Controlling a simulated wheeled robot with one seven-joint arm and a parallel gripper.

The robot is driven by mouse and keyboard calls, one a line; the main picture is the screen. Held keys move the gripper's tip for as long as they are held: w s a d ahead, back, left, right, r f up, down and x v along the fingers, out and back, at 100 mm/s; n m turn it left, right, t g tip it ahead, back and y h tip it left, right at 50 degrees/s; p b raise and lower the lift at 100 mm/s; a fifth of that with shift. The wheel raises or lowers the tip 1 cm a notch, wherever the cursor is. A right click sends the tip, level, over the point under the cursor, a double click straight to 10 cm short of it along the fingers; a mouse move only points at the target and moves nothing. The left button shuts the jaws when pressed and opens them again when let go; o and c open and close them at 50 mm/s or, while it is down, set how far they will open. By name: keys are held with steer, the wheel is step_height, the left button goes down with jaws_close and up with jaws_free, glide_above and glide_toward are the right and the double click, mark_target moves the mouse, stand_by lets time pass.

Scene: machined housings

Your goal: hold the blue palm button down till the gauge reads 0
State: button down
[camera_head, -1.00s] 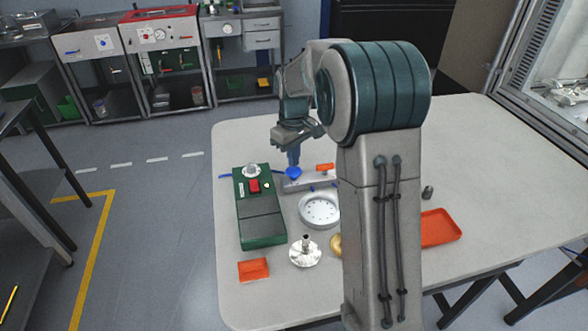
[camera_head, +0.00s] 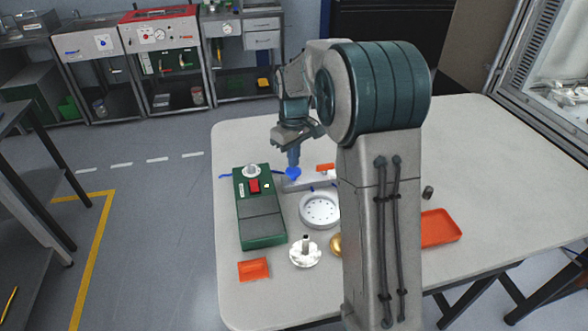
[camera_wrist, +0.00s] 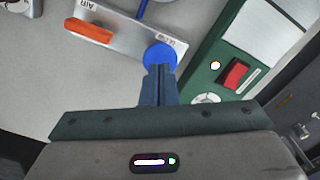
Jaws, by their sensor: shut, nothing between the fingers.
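The blue palm button (camera_head: 293,175) sits on the end of a grey metal bar (camera_head: 322,183) on the table. It is a round blue disc in the wrist view (camera_wrist: 157,52). My gripper (camera_head: 294,164) points down over it with its fingers together and empty. In the wrist view the fingertips (camera_wrist: 160,68) overlap the button's near edge and appear to touch it; how far it is pressed I cannot tell. A round dial (camera_head: 251,170) stands on the green box (camera_head: 262,229) left of the button. Its reading is too small to make out, and my gripper partly hides it in the wrist view.
The bar also carries an orange handle (camera_wrist: 89,31). A red switch (camera_head: 254,186) is on the green box. The table's right side is clear.

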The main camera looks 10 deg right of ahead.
mark_target(294, 170)
steer(key=shift+f, duration=0.1)
stand_by(0.3)
steer(key=shift+f+b, duration=0.8)
steer(key=shift+f, duration=0.35)
stand_by(0.6)
steer(key=shift+r+p, duration=1.95)
steer(key=shift+r, duration=0.8)
steer(key=s+r+m+t, duration=0.1)
steer(key=s+r+m, duration=0.1)
steer(key=s+r, duration=0.35)
steer(key=s+r+m+t, duration=0.1)
steer(key=s+r, duration=0.1)
steer(key=s, duration=0.7)
steer(key=s+f+m+t, duration=0.1)
steer(key=s+m, duration=0.2)
steer(key=s, duration=1)
steer(key=shift+s+f+t, duration=0.25)
steer(key=shift+t, duration=0.05)
